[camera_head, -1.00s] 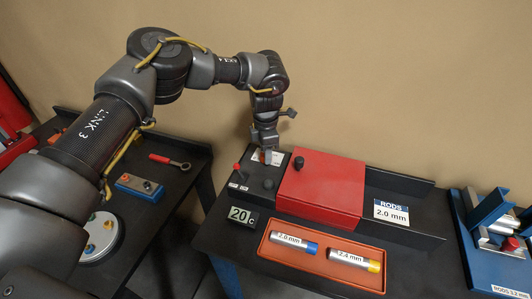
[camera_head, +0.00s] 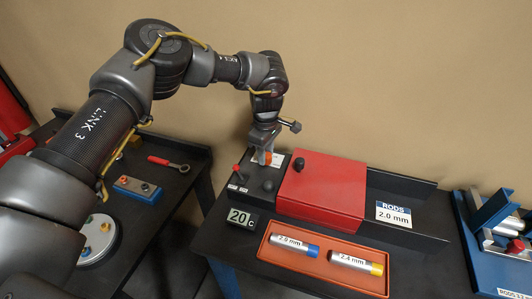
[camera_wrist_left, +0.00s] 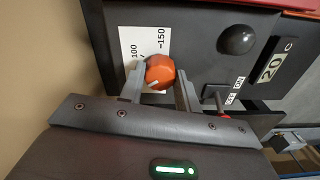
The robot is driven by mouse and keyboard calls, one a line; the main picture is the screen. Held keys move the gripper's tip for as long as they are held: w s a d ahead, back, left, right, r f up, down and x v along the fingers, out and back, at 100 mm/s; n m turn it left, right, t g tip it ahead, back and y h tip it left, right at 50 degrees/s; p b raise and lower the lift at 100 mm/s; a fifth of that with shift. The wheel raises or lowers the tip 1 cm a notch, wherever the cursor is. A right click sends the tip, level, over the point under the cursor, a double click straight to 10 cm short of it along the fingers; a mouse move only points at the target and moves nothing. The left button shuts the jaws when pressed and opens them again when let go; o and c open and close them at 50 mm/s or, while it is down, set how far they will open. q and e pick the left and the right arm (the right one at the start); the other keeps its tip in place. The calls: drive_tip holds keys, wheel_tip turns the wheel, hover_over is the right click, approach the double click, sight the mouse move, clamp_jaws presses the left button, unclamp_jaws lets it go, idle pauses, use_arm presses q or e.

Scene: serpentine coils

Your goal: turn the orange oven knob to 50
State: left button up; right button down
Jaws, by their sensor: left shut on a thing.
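The orange knob (camera_wrist_left: 160,72) sits on the dark oven panel in front of a white dial card (camera_wrist_left: 140,42), where 100 and 150 can be read. A white mark shows on the knob's side facing the wrist camera. My left gripper (camera_wrist_left: 160,75) has one finger on each side of the knob and is shut on it. In the head view my left gripper (camera_head: 264,156) points down at the panel, with a little of the orange knob showing. The display (camera_head: 241,218) reads 20 C. The rest of the dial is hidden. My right gripper is not in view.
A red-handled switch (camera_head: 238,173) and a dark dome button (camera_head: 268,186) are close to the knob. The red oven lid (camera_head: 325,188) stands just right. An orange tray (camera_head: 318,277) holds two labelled cylinders in front.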

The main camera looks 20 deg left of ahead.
use_arm(q)
drive_tip(key=shift+m, duration=0.4)
drive_tip(key=o, duration=1)
drive_tip(key=shift+r, duration=0.35)
wheel_tip(320, 180, up, 10)
drive_tip(key=b, duration=0.2)
drive_tip(key=shift+r+b, duration=0.1)
drive_tip(key=shift+b, duration=0.3)
